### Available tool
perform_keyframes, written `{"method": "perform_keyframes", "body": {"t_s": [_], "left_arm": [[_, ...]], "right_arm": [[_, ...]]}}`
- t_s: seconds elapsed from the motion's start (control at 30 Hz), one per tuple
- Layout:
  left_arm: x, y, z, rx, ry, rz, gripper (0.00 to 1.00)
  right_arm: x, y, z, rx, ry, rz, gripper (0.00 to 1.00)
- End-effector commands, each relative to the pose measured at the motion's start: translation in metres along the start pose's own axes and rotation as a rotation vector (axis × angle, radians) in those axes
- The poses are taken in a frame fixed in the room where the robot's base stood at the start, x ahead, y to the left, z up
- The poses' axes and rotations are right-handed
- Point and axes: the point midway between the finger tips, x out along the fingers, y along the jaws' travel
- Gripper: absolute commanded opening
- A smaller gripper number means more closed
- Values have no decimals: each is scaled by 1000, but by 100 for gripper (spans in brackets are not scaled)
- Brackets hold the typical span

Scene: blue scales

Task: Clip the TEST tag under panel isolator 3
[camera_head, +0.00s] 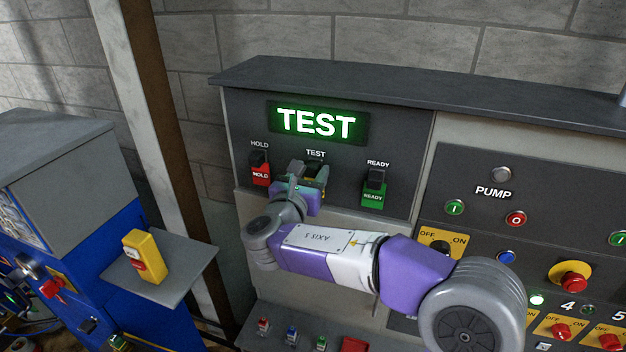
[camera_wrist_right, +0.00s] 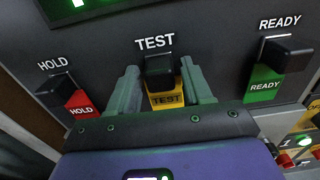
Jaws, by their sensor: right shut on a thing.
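The yellow TEST tag (camera_wrist_right: 166,99) sits below the dark block under the word TEST on the panel, in the right wrist view. My right gripper (camera_head: 309,174) is at that holder, its two fingers on either side of the tag, shut on it; it also shows in the right wrist view (camera_wrist_right: 160,82). In the head view the gripper mostly hides the tag. On the right panel, numbers 4 and 5 show; isolator 3 is not visible, and my right arm covers part of that area. My left gripper is not in view.
A red HOLD tag (camera_head: 261,174) and a green READY tag (camera_head: 373,195) hang on either side. A lit green TEST display (camera_head: 316,123) is above. A yellow box (camera_head: 144,256) stands on the grey shelf at left. Red-topped buttons (camera_head: 561,331) protrude at lower right.

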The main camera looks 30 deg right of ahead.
Motion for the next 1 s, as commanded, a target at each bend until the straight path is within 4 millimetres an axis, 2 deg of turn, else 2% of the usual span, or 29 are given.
{"method": "perform_keyframes", "body": {"t_s": [1.0], "left_arm": [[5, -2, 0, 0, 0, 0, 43]], "right_arm": [[-38, 0, 0, 1, 0, 1, 1]]}}
